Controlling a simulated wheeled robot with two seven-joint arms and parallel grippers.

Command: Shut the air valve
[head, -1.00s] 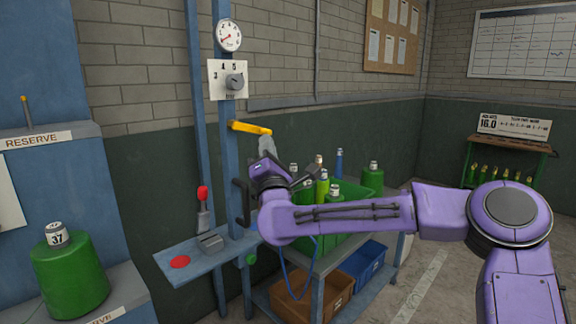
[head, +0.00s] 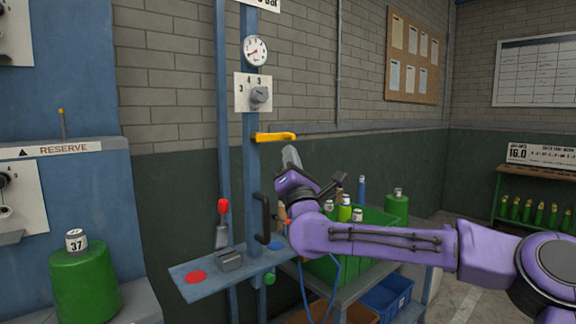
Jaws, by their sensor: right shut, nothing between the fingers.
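The air valve's yellow lever (head: 274,137) sticks out sideways to the right from the blue post (head: 251,180), roughly level. My right gripper (head: 291,156) is just below the lever's free end, with its fingers shut and pointing up. Whether the fingertips touch the lever I cannot tell. A pressure gauge (head: 255,51) and a dial plate (head: 253,92) with a grey knob sit above the lever on the same post. My left gripper is not in view.
A blue shelf (head: 190,272) with a red button, a blue button and a red-handled lever (head: 222,215) stands below. A black handle (head: 262,218) is on the post. A green crate (head: 385,228) of bottles stands behind my right arm. A green cylinder (head: 82,285) is at left.

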